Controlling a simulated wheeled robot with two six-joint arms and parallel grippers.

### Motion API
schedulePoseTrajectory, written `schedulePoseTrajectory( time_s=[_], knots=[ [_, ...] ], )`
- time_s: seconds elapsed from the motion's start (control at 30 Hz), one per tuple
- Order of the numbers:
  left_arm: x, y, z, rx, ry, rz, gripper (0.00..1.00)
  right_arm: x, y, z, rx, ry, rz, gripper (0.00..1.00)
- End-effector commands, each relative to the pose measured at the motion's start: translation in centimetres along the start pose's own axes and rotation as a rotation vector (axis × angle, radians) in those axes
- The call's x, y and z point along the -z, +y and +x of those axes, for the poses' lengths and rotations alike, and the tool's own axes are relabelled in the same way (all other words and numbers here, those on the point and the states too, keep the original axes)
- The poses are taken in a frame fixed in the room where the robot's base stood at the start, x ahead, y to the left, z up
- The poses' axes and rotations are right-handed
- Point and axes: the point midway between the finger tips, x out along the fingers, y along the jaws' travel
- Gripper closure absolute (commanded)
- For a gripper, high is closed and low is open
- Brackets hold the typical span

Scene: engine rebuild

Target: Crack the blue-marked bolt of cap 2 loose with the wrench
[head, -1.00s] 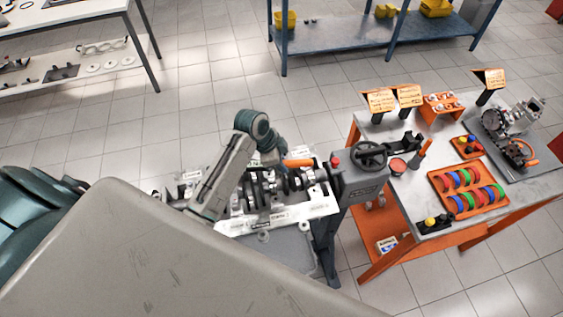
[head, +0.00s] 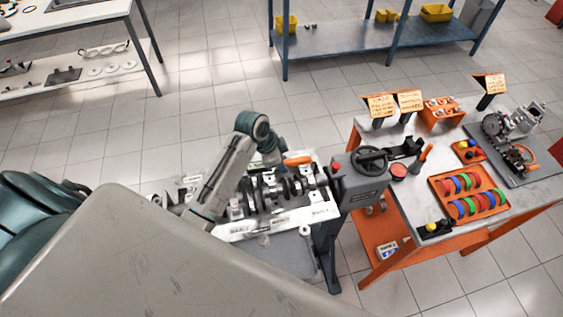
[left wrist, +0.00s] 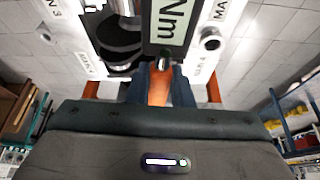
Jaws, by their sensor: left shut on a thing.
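The engine block (head: 240,232) with its crankshaft and caps is clamped in a stand at the centre of the head view. My left gripper (head: 281,164) is over the block's far side, shut on the wrench's orange handle (head: 298,160). In the left wrist view my left gripper (left wrist: 160,88) has its fingers around the orange handle (left wrist: 159,84). A panel lettered "Nm" (left wrist: 172,20) lies just beyond it. I cannot make out the blue-marked bolt or cap 2, and my arm covers part of the block. My right gripper is not in view.
A dark handwheel (head: 371,159) sits on the stand's grey box, right of the block. An orange-legged table (head: 410,180) with a ring tray (head: 435,188) stands to the right. A blue shelf (head: 350,38) stands at the back; floor lies clear between.

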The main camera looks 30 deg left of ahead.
Motion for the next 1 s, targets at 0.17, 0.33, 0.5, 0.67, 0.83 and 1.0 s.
schedulePoseTrajectory(
  time_s=[0.17, 0.33, 0.5, 0.67, 0.83, 1.0],
  knots=[
    [0.0, -0.6, 0.0, 0.013, 0.000, -0.030, 1.00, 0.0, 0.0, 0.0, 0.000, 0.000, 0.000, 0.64],
    [0.0, -1.1, 0.0, 0.026, 0.001, -0.064, 1.00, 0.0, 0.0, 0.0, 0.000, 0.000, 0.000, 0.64],
    [0.0, -1.5, 0.0, 0.034, 0.002, -0.085, 1.00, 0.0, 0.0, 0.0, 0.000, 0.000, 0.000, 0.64],
    [0.0, -1.5, 0.0, 0.034, 0.002, -0.085, 1.00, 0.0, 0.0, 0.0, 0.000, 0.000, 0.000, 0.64],
    [0.0, -1.5, 0.0, 0.035, 0.002, -0.087, 1.00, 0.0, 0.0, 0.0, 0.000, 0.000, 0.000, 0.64],
    [-0.1, -1.9, 0.0, 0.044, 0.001, -0.107, 1.00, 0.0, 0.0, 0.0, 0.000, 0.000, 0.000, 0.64]
  ],
)
